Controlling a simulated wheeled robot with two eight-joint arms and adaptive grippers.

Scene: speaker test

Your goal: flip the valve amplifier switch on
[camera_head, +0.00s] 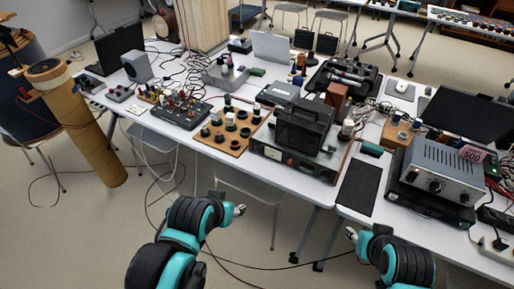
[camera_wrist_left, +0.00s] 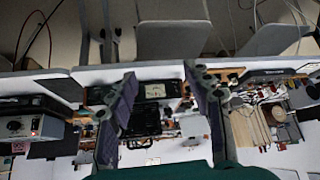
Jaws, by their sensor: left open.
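A silver box with front knobs (camera_head: 440,165) sits on a black unit at the right of the table. It shows at the left edge of the left wrist view (camera_wrist_left: 14,127), with a small red light. A wide unit with a front meter (camera_head: 290,160) stands mid-table under a black case; its meter face shows in the left wrist view (camera_wrist_left: 157,90). I cannot tell which is the valve amplifier, and no switch is clear. My left gripper (camera_head: 240,210) is open and empty, in front of the table. My right gripper (camera_head: 351,233) is also in front, its jaws too small to read.
The white table (camera_head: 325,190) is crowded with a wooden board of parts (camera_head: 228,136), a mixer-like box (camera_head: 180,110) and many cables. A dark flat pad (camera_head: 360,187) lies between the two units. A tan tube (camera_head: 98,140) leans at left. Floor before the table is mostly clear.

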